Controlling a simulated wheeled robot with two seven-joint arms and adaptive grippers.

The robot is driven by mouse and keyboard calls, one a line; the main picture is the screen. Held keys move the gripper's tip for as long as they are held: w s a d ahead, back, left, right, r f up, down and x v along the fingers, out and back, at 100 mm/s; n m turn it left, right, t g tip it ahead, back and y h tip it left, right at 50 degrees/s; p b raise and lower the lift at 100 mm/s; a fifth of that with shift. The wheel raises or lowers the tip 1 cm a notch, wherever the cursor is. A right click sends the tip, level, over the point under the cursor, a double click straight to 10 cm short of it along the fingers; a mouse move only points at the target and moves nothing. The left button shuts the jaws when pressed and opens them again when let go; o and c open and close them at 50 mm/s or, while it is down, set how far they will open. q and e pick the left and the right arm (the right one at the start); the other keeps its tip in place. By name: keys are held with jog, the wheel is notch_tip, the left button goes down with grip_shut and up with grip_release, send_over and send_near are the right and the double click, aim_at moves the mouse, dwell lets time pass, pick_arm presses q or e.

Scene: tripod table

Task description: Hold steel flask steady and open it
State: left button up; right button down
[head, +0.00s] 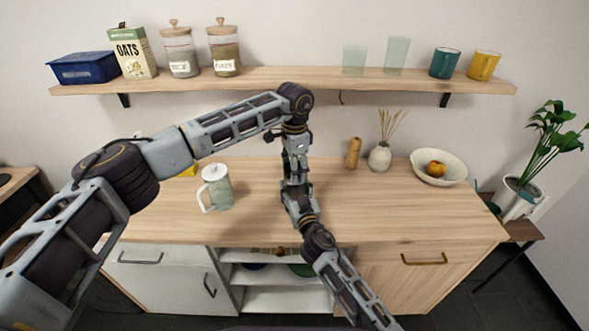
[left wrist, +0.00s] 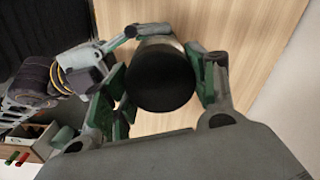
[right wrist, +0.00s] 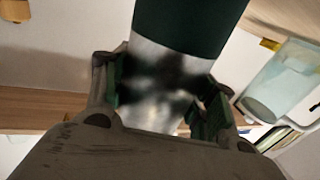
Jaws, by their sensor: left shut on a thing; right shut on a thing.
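The steel flask (right wrist: 165,75) stands between my two grippers, with a bare steel body and a dark green part above it in the right wrist view. My right gripper (right wrist: 166,95) is shut on the steel body, one finger on each side. My left gripper (left wrist: 160,82) comes from above and is shut around the flask's dark round cap (left wrist: 160,72), seen end-on in the left wrist view. In the head view, my left gripper (head: 295,155) is above my right gripper (head: 294,192), and they mostly hide the flask. I cannot tell whether the cap is loose.
A glass jug (head: 217,187) stands on the wooden counter (head: 400,215) to the left. A wooden mill (head: 353,153), a reed vase (head: 380,158) and a bowl (head: 438,168) stand to the right. The wall shelf (head: 290,78) holds jars, glasses and mugs. The counter's front right is clear.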

pick_arm(q)
jog(key=o, duration=1.1)
jog(key=shift+r, duration=0.15)
jog(key=shift+r, duration=2.1)
